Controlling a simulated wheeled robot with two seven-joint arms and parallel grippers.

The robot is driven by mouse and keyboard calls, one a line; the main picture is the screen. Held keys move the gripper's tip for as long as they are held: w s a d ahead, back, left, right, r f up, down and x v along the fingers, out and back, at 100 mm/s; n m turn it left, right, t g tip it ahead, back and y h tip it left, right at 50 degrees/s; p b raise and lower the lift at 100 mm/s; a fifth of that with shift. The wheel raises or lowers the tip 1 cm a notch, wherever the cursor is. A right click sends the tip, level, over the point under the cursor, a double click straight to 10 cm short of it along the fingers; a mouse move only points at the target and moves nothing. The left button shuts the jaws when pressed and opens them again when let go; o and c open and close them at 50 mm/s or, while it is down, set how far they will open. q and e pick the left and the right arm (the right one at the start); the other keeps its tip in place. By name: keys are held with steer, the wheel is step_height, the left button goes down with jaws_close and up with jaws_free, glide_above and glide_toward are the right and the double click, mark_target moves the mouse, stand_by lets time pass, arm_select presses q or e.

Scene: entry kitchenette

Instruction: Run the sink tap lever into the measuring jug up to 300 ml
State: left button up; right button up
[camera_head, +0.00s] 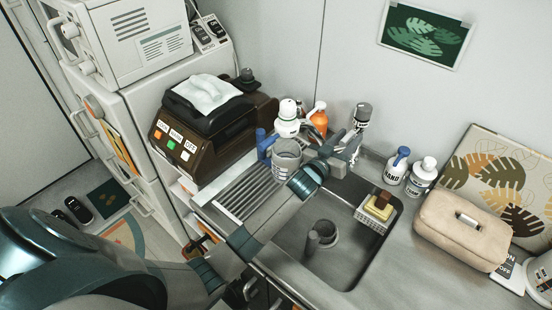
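A grey translucent jug (286,150) with a blue handle at its left stands upright at the back of the ribbed drainboard, left of the basin. My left arm reaches in front of it and hides its lower right part. My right gripper is out of view.
The sink basin (350,268) has a drain and an upright dark cylinder in it. A sponge caddy (372,213) sits on its right rim. Bottles (318,122) crowd behind the jug. Soap bottles (398,165) and a beige bag (463,229) stand right. A brown-black machine (200,135) stands left.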

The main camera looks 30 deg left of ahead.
arm_select(q)
steer(key=shift+c, duration=0.6)
jaws_close()
steer(key=shift+d, duration=0.1)
steer(key=shift+d+r+n+y+b, duration=0.15)
steer(key=shift+d+n+y+b, duration=0.35)
steer(key=shift+n+y+b, duration=0.55)
steer(key=shift+r+t, duration=0.2)
steer(key=shift+t, duration=0.1)
stand_by(5.5)
